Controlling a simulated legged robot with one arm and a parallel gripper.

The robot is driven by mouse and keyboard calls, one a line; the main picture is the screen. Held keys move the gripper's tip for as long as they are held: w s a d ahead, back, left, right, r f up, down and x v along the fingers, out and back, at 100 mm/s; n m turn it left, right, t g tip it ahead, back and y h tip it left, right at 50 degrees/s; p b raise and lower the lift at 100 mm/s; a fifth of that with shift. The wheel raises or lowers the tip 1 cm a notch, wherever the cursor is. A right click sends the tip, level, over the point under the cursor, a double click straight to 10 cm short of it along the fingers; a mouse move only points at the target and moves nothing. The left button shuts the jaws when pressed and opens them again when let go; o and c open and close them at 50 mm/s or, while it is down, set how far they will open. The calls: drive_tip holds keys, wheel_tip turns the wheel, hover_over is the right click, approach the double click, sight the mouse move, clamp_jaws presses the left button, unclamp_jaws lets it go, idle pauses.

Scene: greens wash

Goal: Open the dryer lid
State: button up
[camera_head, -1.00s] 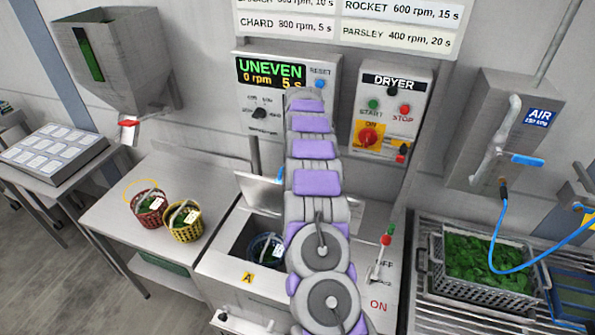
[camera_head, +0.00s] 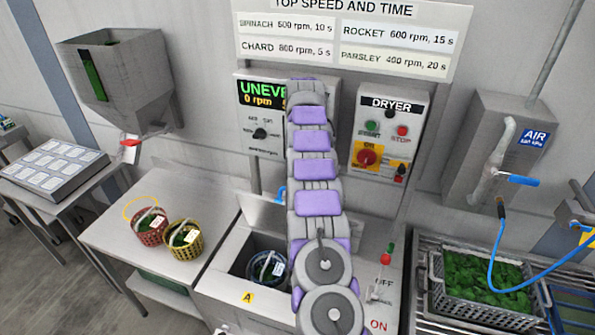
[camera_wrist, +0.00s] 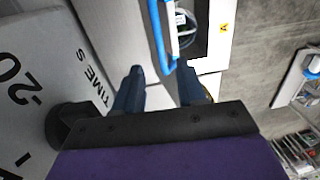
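The dryer (camera_head: 220,283) is a steel box marked A. Its lid (camera_head: 258,208) stands raised behind the opening, its right part hidden by my arm. A blue handle (camera_head: 281,193) shows at the lid; a blue bar (camera_wrist: 160,35) is also in the wrist view, beside the opening. A blue basket (camera_head: 258,271) with a white tag sits inside the dryer and partly shows in the wrist view (camera_wrist: 185,30). My gripper (camera_wrist: 163,88) is open, its dark fingers apart with nothing between them. In the head view it is hidden behind my arm.
A red basket (camera_head: 150,228) and a yellow basket (camera_head: 184,240) stand on the table at left. The dryer control box (camera_head: 388,132) and air unit (camera_head: 503,150) are on the wall. A crate of greens (camera_head: 480,275) is at right. A red-knobbed lever (camera_head: 385,262) stands beside the dryer.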

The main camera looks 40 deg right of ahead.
wheel_tip(320, 180, up, 7)
drive_tip(key=p, duration=0.7)
drive_tip(key=shift+w+d, duration=0.15)
drive_tip(key=shift+d, duration=0.1)
